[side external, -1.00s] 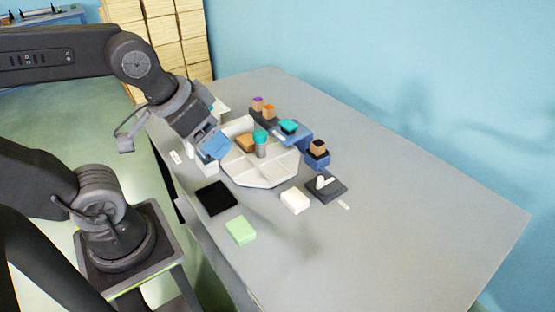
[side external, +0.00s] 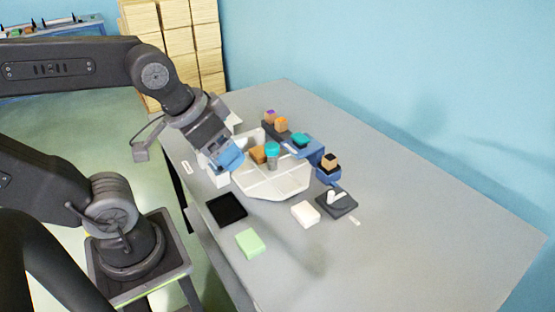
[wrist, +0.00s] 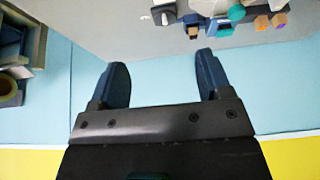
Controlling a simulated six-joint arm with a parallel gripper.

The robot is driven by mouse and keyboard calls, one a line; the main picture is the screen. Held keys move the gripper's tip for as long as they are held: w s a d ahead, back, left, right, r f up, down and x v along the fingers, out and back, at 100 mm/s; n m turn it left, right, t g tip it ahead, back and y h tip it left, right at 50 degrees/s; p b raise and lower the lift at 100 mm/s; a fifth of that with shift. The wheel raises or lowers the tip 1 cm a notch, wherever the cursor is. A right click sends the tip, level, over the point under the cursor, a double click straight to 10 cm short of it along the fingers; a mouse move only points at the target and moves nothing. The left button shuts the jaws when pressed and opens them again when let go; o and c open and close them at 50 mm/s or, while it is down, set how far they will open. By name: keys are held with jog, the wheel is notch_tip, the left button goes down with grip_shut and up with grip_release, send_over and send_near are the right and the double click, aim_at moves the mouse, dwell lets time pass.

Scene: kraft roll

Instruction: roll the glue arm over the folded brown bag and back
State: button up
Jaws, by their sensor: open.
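A tan-brown block (side external: 257,154), possibly the folded brown bag, sits on the pale many-sided tray (side external: 280,188). A teal-topped grey cylinder (side external: 272,158) stands right beside it. I cannot tell which part is the glue arm; a dark pad with a white lever-like piece (side external: 338,203) lies to the right, and it also shows in the wrist view (wrist: 165,15). My gripper (side external: 230,160) hangs at the tray's left side, partly hiding it. In the wrist view its two blue fingers (wrist: 163,78) are wide apart with nothing between them.
A blue stand (side external: 312,150) with a teal piece, and small brown and orange blocks (side external: 281,125), stand behind the tray. A black pad (side external: 227,208), a green block (side external: 250,242) and a white block (side external: 306,213) lie in front. The table's right part is clear.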

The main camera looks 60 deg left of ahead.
jog(key=shift+a, duration=0.1)
jog(key=shift+c, duration=0.9)
jog(key=w+a+n, duration=0.2)
jog(key=a, duration=0.1)
jog(key=w+a+n+g, duration=0.1)
jog(key=w+a+n, duration=0.1)
jog(key=w+a+n+g+y, duration=0.1)
jog(key=w+a, duration=0.2)
jog(key=shift+a+r+n, duration=0.3)
jog(key=shift+r+n, duration=0.1)
jog(key=shift+c, duration=0.7)
jog(key=a+f+n+g+h, duration=0.15)
jog(key=a+f+n, duration=0.35)
jog(key=a, duration=0.9)
jog(key=a+f+n+g+y, duration=0.1)
jog(key=a+f+n+g, duration=0.15)
jog(key=a+n, duration=0.8)
jog(key=a+f+m, duration=0.1)
jog(key=f, duration=0.3)
jog(key=a+f+m, duration=0.1)
jog(key=f, duration=0.4)
jog(key=a+f+m, duration=0.1)
jog(key=f, duration=0.4)
jog(key=shift+w+h, duration=0.25)
jog(key=shift+w, duration=0.05)
